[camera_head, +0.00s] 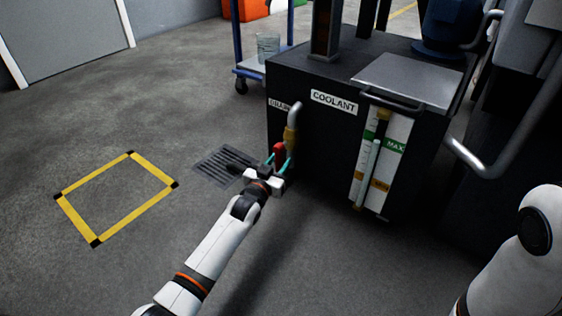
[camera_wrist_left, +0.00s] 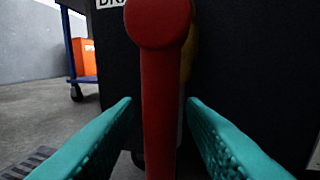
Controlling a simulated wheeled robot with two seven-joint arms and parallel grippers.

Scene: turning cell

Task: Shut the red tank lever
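The red lever (camera_head: 279,149) is on the drain side of the black coolant tank (camera_head: 313,136), just below a brass valve body (camera_head: 290,138) and a grey pipe. In the left wrist view the red lever (camera_wrist_left: 165,85) stands upright in the middle, with its rounded end at the top. My left gripper (camera_head: 277,164) is at the lever. Its teal fingers (camera_wrist_left: 158,125) are apart, one on each side of the lever, with visible gaps. The brass part is mostly hidden behind the lever in the wrist view. My right gripper is out of view; only part of my right arm shows.
A floor grate (camera_head: 225,166) lies left of the tank, beside my left gripper. A yellow-marked square (camera_head: 117,197) is on the open floor further left. A blue cart (camera_head: 240,50) stands behind. A level gauge (camera_head: 381,160) and a bent grey pipe (camera_head: 490,170) are to the right.

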